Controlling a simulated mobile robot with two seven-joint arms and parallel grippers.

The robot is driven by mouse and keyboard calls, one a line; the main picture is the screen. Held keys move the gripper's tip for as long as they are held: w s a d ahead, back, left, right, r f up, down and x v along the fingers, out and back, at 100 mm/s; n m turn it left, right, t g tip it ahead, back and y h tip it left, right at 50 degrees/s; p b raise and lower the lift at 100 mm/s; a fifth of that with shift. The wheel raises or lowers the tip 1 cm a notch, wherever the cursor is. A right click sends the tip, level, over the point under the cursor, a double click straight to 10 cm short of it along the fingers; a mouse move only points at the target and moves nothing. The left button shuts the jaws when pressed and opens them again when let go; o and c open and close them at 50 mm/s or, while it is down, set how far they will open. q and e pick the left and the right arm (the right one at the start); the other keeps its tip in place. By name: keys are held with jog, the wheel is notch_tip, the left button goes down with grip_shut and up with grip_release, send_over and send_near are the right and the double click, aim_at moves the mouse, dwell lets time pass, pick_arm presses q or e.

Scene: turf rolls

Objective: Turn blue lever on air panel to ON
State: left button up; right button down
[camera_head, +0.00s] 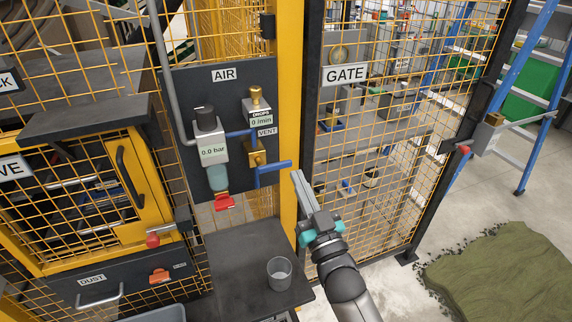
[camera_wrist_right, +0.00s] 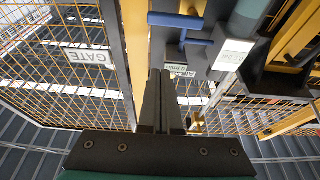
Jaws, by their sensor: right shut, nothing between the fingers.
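The air panel (camera_head: 232,92) is a dark upright board with an AIR label at its top. The blue lever (camera_head: 272,167) sits on a brass valve at the panel's lower right and points right, tilted slightly up. In the right wrist view, which looks upside down, the blue lever (camera_wrist_right: 175,20) is a bar near the top edge. My right gripper (camera_head: 297,176) is shut and empty. Its tips appear just right of the lever's free end in the head view; I cannot tell whether they touch. In the wrist view the closed fingers (camera_wrist_right: 160,74) point toward the panel. My left gripper is not in view.
A gauge unit reading 0.0 bar (camera_head: 212,151) and a flow meter (camera_head: 258,112) share the panel. A yellow post (camera_head: 289,100) and the mesh gate (camera_head: 375,130) stand to the right. Below, a dark shelf (camera_head: 240,255) holds a grey cup (camera_head: 279,273).

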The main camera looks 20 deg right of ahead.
jog(key=x, duration=0.9)
jog(key=f, duration=0.4)
jog(key=shift+s+f, duration=0.1)
jog(key=shift+s, duration=0.2)
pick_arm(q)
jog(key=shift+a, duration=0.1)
pick_arm(e)
jog(key=shift+d, duration=0.1)
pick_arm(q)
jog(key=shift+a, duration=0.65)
pick_arm(e)
jog(key=shift+f+m+h, duration=0.15)
jog(key=shift+m+h, duration=0.25)
jog(key=shift+m, duration=0.2)
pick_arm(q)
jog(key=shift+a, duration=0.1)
